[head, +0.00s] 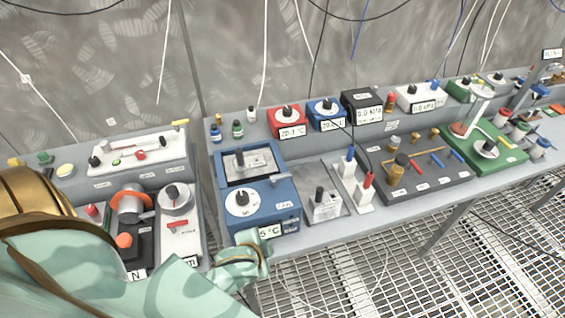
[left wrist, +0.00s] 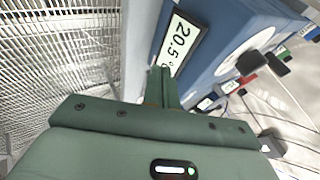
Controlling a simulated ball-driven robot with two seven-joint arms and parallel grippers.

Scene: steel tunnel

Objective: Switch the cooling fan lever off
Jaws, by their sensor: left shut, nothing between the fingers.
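A blue box (head: 262,215) with a white dial (head: 243,203), a black knob and a display ending in "5 °C" (head: 270,232) stands at the front of the bench. A small grey lever-like handle (head: 281,180) is on its right top edge; I cannot read a label that names it the cooling fan lever. My left gripper (head: 254,246) is at the box's front, near the display's lower left. In the left wrist view its fingers (left wrist: 163,78) are shut and empty beside the display (left wrist: 182,38), which reads 20.5. Whether they touch the box is unclear. My right gripper is not in view.
Left of the blue box stand a grey instrument with a dial (head: 174,198) and an orange-topped device (head: 130,203). To its right are a grey plate (head: 312,178) and a dark board with rods (head: 425,172). Below the bench edge is open grating (head: 420,270).

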